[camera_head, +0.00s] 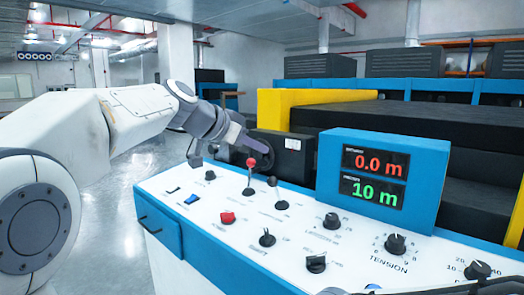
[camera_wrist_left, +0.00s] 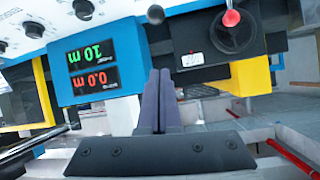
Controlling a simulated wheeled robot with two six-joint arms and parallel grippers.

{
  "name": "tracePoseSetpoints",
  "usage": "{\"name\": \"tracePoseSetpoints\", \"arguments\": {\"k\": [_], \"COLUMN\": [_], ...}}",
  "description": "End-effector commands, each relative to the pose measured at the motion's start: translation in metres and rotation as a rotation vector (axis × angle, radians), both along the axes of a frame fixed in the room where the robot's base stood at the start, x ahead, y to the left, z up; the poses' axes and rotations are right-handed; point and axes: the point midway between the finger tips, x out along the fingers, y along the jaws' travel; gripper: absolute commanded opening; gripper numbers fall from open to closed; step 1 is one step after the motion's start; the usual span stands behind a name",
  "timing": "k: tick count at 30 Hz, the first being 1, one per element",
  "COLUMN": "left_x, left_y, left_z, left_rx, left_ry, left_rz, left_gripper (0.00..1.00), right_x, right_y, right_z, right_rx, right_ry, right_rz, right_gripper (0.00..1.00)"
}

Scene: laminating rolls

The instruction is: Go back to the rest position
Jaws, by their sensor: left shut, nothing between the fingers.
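My left gripper (camera_head: 243,141) reaches in from the left in the head view, above the far left end of the white-topped control panel (camera_head: 190,212). Its two fingers are together and empty, as the left wrist view shows (camera_wrist_left: 162,85). A lever with a red ball knob (camera_head: 251,162) stands close by the fingertips in the head view. In the left wrist view the red knob (camera_wrist_left: 231,18) is apart from the fingers. My right gripper is not in view.
The panel carries a red switch (camera_head: 227,218), several black knobs and a blue display (camera_head: 428,183) reading 0.0 m and 10 m. A black box (camera_head: 285,145) sits behind the lever. A yellow frame (camera_head: 272,105) and dark machine stand behind. Open floor (camera_head: 115,200) lies left.

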Motion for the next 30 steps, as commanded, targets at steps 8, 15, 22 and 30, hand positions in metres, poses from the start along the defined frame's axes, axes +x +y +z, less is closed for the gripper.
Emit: {"name": "tracePoseSetpoints", "arguments": {"k": [8,15,22,30], "left_x": [-0.002,-0.071,-0.204,-0.325], "left_y": [-0.001,-0.035,-0.041,0.006], "left_z": [-0.003,-0.077,-0.191,-0.280], "left_rx": [0.001,0.053,0.226,0.452], "left_ry": [0.009,0.262,0.604,0.805], "left_rz": [0.000,-0.002,0.050,0.144], "left_gripper": [0.00,0.00,0.00,0.00], "right_x": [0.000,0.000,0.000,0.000], "right_y": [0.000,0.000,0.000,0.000], "right_z": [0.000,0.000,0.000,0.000], "right_rx": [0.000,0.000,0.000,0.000], "right_ry": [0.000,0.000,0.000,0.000], "right_rz": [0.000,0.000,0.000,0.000], "right_gripper": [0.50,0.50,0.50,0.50]}}
